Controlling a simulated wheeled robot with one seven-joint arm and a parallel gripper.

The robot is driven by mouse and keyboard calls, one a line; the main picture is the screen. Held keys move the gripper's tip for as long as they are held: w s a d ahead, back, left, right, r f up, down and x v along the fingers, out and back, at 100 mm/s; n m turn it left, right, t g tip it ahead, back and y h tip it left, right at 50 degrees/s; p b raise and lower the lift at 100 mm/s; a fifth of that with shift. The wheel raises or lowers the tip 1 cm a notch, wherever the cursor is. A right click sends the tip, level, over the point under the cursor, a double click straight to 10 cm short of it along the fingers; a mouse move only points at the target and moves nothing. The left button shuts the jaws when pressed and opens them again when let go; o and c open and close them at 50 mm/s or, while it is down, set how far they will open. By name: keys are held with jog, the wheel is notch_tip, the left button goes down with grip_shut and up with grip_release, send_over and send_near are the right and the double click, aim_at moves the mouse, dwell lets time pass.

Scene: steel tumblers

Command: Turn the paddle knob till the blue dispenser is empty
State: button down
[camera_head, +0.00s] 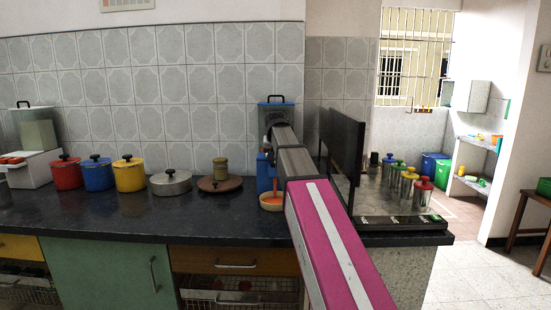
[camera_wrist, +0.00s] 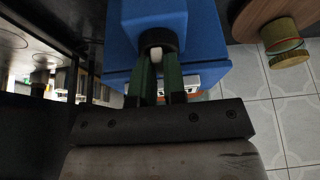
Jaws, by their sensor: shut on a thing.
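The blue dispenser (camera_head: 263,176) stands on the dark counter against the tiled wall, with a clear container (camera_head: 277,113) on top. My arm hides part of it in the head view. An orange bowl (camera_head: 272,202) sits at its foot. In the wrist view the dispenser's blue body (camera_wrist: 205,40) fills the upper middle. My gripper (camera_wrist: 157,62) has its two green fingers at the black round collar (camera_wrist: 158,40), shut on the paddle knob, whose pale part (camera_wrist: 153,53) shows between them. How far the knob is turned and the level inside the container cannot be told.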

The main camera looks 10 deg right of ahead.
jog(key=shift+s+f, duration=0.1)
dwell(0.3)
jog(key=c, duration=1.2)
grip_release()
jog(key=v, duration=1)
jog(key=shift+r, duration=0.4)
jog(key=shift+s, duration=0.15)
